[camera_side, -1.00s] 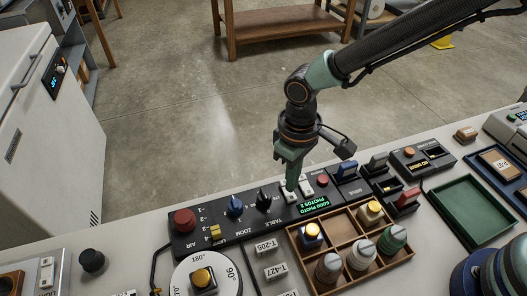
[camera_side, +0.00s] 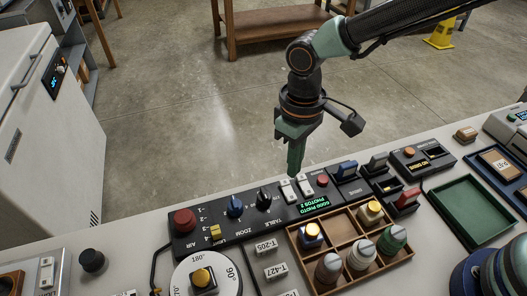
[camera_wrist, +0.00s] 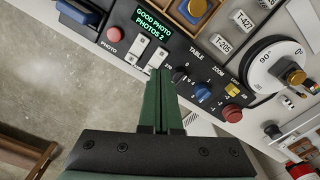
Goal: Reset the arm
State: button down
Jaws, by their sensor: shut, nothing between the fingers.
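My arm reaches in from the top right in the side view. My gripper (camera_side: 295,172) is shut and empty, its green fingers pointing down above the back edge of the black control panel (camera_side: 270,222). Two white rocker switches (camera_side: 296,189) sit on the panel just below the fingertips, with a visible gap. In the wrist view my gripper (camera_wrist: 160,74) also shows shut, its fingertips over the panel area near the white switches (camera_wrist: 138,50). The green display (camera_side: 313,204) reads GOOD PHOTO, PHOTOS 2.
A wooden divided tray (camera_side: 293,235) with several capped bottles stands in front of the panel. A white turntable (camera_side: 228,278) is at front left. A green tray (camera_side: 472,212) lies at right. A red button (camera_side: 184,219) and blue knob (camera_side: 235,206) are on the panel.

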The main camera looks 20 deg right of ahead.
jog(key=s+d+r+m+t, duration=0.1)
jog(key=d+r+m+t, duration=0.1)
jog(key=d+r, duration=0.3)
jog(key=s+d+r+m+t, duration=0.1)
jog(key=d+r, duration=0.3)
jog(key=d, duration=0.9)
jog(key=s+d+r+m+t, duration=0.2)
jog(key=d+r, duration=0.3)
jog(key=d, duration=0.4)
jog(key=shift+s+r+m+t, duration=0.3)
jog(key=shift+s+m, duration=0.2)
jog(key=shift+s, duration=0.1)
